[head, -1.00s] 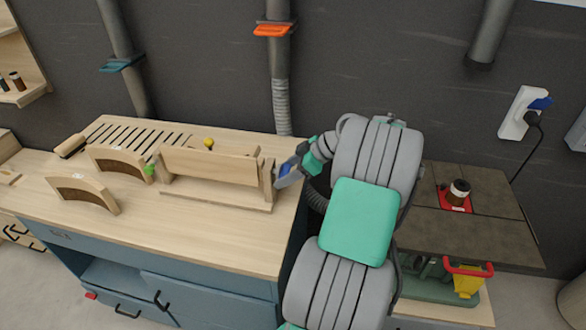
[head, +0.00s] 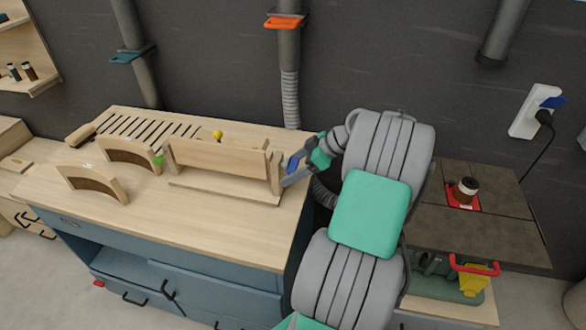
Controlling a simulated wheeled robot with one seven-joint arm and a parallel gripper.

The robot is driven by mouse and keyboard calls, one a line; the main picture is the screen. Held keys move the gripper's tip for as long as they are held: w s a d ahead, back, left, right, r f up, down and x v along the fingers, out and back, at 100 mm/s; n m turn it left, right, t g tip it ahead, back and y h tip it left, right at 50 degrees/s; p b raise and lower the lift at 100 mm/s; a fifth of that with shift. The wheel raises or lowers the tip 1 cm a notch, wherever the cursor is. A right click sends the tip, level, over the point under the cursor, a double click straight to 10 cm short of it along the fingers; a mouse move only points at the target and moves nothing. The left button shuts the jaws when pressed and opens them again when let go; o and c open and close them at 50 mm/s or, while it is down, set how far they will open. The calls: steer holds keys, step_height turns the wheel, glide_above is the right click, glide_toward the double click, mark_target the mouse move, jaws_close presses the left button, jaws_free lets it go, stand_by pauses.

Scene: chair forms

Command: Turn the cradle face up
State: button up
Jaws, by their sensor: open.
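The cradle (head: 218,157) is a pale wooden trough-like piece with a long board between end posts. It stands on a flat wooden base (head: 225,193) on the workbench. A green knob (head: 158,160) shows at its left end and a yellow knob (head: 217,134) behind its top edge. My gripper (head: 288,177) is at the right end of the cradle, beside the right end post (head: 276,172). The gripper is open, and it is small in view, so I cannot tell whether it touches the post.
Two curved wooden forms (head: 93,183) (head: 130,153) and a brush (head: 80,135) lie on the left of the workbench (head: 215,235). Slots run along its back. The bench front is clear.

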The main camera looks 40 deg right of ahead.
steer(key=shift+s+d+r, duration=0.2)
steer(key=shift+d+r, duration=0.05)
steer(key=shift+r, duration=0.05)
steer(key=v, duration=0.7)
steer(key=shift+a, duration=0.1)
